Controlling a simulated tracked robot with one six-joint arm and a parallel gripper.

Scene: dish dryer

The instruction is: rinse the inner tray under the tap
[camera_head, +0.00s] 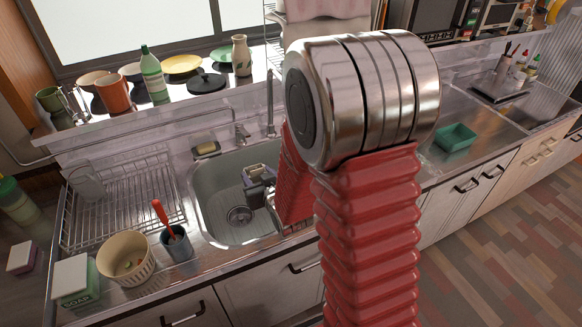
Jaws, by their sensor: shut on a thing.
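My gripper (258,178) is inside the sink (212,183), in its right half and above the basin floor. It is shut on a small pale, tray-like thing (256,169), partly hidden by the dark jaws. This looks like the inner tray, but it is too small to be sure. The metal tap (270,103) rises behind the sink, with its spout upright in the picture. The held thing is in front of and below it. I cannot make out running water. My red-sleeved arm hides the sink's right side.
A wire dish rack (125,200) with a glass stands left of the sink. A striped bowl (126,258), a cup with a red-handled utensil (176,243) and a soap box (76,280) line the front left. A teal tray (455,137) sits on the right counter. Dishes crowd the sill.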

